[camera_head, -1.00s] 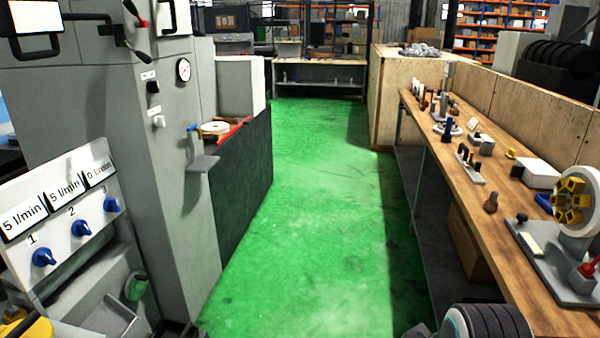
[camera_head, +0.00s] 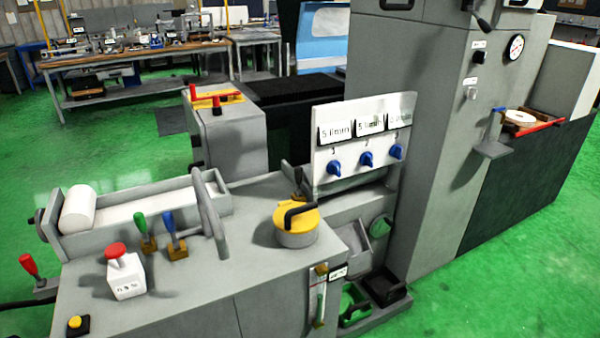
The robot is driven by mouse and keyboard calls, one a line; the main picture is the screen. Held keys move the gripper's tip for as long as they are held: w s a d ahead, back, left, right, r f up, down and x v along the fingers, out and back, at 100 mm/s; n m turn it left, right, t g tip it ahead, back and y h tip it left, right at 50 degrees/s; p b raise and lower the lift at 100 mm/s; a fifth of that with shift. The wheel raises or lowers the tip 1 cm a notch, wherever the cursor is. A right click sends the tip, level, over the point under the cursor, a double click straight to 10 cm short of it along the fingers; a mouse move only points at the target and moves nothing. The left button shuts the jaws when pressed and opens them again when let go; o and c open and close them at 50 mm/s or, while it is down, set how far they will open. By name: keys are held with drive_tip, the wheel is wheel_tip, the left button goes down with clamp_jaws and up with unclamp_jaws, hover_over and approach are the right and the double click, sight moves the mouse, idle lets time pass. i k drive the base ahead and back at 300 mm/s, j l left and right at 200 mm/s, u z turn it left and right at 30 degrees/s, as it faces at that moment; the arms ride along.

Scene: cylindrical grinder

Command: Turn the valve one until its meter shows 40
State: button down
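A pale upright panel (camera_head: 352,158) on the grinder carries three blue valve knobs in a row, each below a white meter plate. Valve one is the leftmost blue knob (camera_head: 335,168); its number is too small to read now, but reads 1 in the earlier frame. Its meter (camera_head: 335,132) reads 5 l/min. The middle knob (camera_head: 366,159) sits under a meter (camera_head: 370,124) that also reads 5 l/min. The right knob (camera_head: 397,151) sits under a meter (camera_head: 398,117) too blurred to read. My gripper is not in view, and nothing touches the knobs.
The grey machine bed (camera_head: 200,290) stands in front, with a yellow round cap (camera_head: 296,226), a red-topped button box (camera_head: 125,272) and coloured levers. A tall grey cabinet (camera_head: 430,150) stands right of the panel. Green floor (camera_head: 520,275) is clear at the lower right.

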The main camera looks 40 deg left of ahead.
sight(332, 167)
drive_tip(key=u, duration=1.25)
